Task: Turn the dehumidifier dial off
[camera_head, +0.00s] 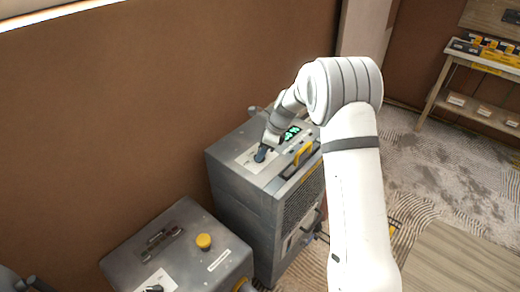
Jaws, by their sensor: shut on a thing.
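The dehumidifier (238,188) is a grey box with a dark grille on its front side, standing against the brown wall. Its top carries a white label panel (247,163), a lit green display (291,134) and a yellow handle (299,158). A small dark blue dial (260,156) sits on the white panel. My gripper (263,149) reaches down onto the dial from above and is shut on it. The gripper's fingers are small here and partly hide the dial, so its pointer and setting cannot be read.
A second grey machine (187,237) with a yellow knob (204,241) stands at the lower left, close to the dehumidifier. A wooden shelf (478,75) with boxes stands at the upper right. A patterned, dusty floor (440,170) lies open to the right.

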